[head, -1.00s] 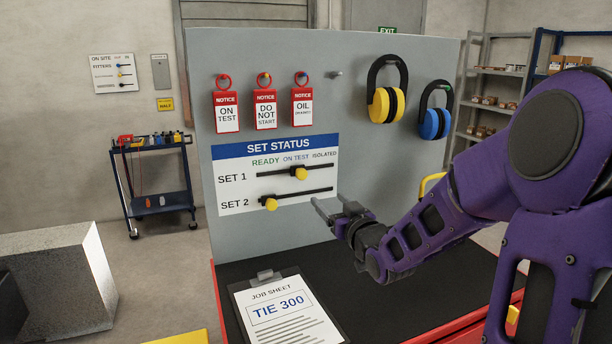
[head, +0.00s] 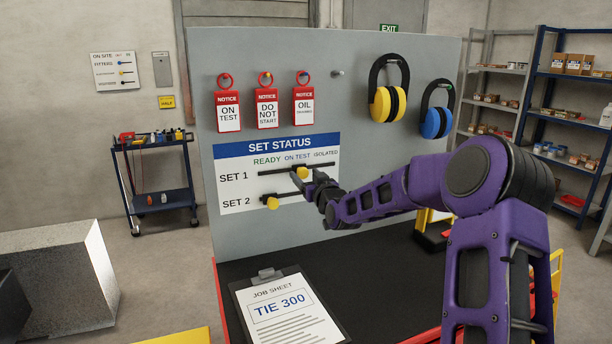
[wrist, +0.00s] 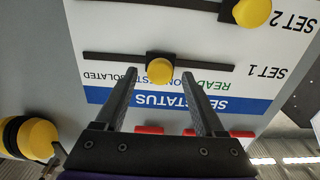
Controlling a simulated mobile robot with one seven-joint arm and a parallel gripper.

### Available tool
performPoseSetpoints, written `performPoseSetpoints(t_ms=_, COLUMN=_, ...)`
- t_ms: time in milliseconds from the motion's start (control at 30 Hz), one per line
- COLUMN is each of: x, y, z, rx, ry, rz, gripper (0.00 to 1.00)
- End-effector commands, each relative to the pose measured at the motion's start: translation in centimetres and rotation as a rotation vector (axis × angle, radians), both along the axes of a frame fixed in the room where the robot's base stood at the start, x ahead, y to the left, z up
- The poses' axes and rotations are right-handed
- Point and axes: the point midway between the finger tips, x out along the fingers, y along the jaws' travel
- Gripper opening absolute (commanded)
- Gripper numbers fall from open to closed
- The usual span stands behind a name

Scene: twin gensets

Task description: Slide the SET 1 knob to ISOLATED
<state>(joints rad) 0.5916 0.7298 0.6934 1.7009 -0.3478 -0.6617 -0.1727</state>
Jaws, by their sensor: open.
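The SET 1 knob (head: 302,172) is a yellow round knob on a dark horizontal slide on the SET STATUS board (head: 228,200). It sits near mid-track, under the ON TEST label. My gripper (head: 303,181) is open in front of the board at this knob and partly covers it and the track. In the wrist view, which is upside down, the SET 1 knob (wrist: 159,71) appears between the two open fingertips (wrist: 160,76); whether they touch it or reach around it I cannot tell. The ISOLATED label (head: 325,153) is at the right end.
The SET 2 knob (head: 272,203) is on the lower track near its left end, under READY. Red notice tags (head: 267,108) hang above the board, and yellow (head: 388,104) and blue ear defenders (head: 436,122) at right. A clipboard (head: 290,308) lies on the bench below.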

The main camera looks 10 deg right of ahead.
Motion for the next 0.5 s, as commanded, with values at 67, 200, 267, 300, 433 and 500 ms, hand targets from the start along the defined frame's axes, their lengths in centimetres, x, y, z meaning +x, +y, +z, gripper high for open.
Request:
performPoseSetpoints(t_ms=67, x=0.25, y=0.1, z=0.01, rx=0.0, ry=0.0, rz=0.001, gripper=0.71)
performPoseSetpoints(t_ms=200, x=0.32, y=0.1, z=-0.02, rx=0.0, ry=0.001, rz=0.0, gripper=0.71)
performPoseSetpoints(t_ms=267, x=0.31, y=0.09, z=-0.01, rx=0.0, ry=0.001, rz=0.0, gripper=0.71)
performPoseSetpoints(t_ms=300, x=0.3, y=0.08, z=-0.01, rx=0.0, ry=0.001, rz=0.0, gripper=0.71)
performPoseSetpoints(t_ms=433, x=0.29, y=0.07, z=-0.01, rx=0.0, ry=0.0, rz=0.0, gripper=0.51)
performPoseSetpoints(t_ms=500, x=0.29, y=0.07, z=-0.01, rx=0.0, ry=0.0, rz=0.0, gripper=0.39)
